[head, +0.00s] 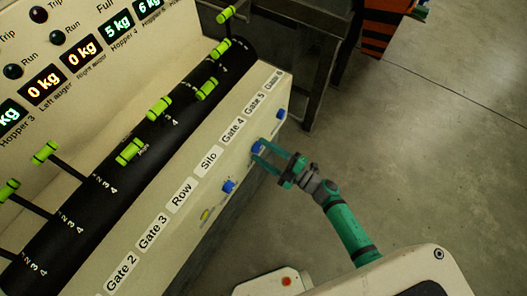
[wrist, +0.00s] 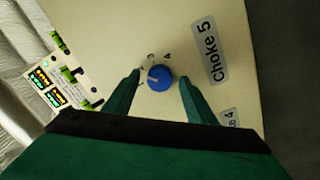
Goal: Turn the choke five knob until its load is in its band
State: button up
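The blue choke five knob (wrist: 160,77) shows in the wrist view beside a "Choke 5" label, with a scale around it on which 3 and 4 can be read. Its white mark is on its left part; the exact setting is hard to read. My gripper (wrist: 159,79) is open, with one finger on each side of the knob and a gap to both. In the head view my gripper (head: 261,153) reaches a blue knob (head: 257,147) on the panel's right side face. Load displays there include two orange 0 kg auger readouts (head: 62,68).
Another blue knob (head: 281,114) sits farther up the face, and one (head: 229,186) nearer, with a yellow knob (head: 206,214) below. Green-handled levers (head: 158,108) stand along the black roll. A dark metal table (head: 310,75) is behind. The floor at right is clear.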

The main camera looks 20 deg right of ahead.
jog(key=v, duration=1)
jog(key=shift+s+d, duration=0.25)
jog(key=shift+s, duration=0.05)
dwell(0.4)
